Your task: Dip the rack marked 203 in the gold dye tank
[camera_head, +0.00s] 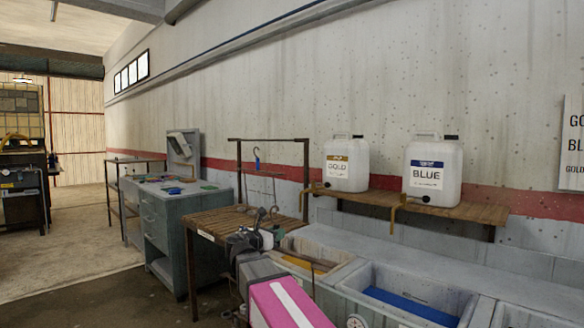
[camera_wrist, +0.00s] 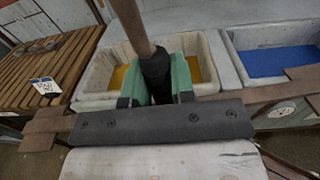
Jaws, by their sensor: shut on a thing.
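My gripper (camera_wrist: 160,82) has its green fingers shut on the black-wrapped part of a wooden handle (camera_wrist: 134,25), which I take to be the held rack's; no number 203 is readable. In the wrist view the grip is in front of the gold dye tank (camera_wrist: 95,75), whose yellow dye (camera_wrist: 122,76) shows on both sides of the handle. In the head view my gripper (camera_head: 262,238) is small and partly hidden at the near left of the gold tank (camera_head: 345,262). The held thing's lower end is hidden, so I cannot tell whether it touches the dye.
The blue dye tank (camera_head: 358,278) is right of the gold one. A slatted table (camera_head: 210,220) stands left, with a frame (camera_head: 268,140) carrying a blue hook (camera_head: 256,160). GOLD (camera_head: 346,163) and BLUE (camera_head: 432,172) jugs stand on the wall shelf (camera_head: 380,198). A grey workbench (camera_head: 165,210) is farther left.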

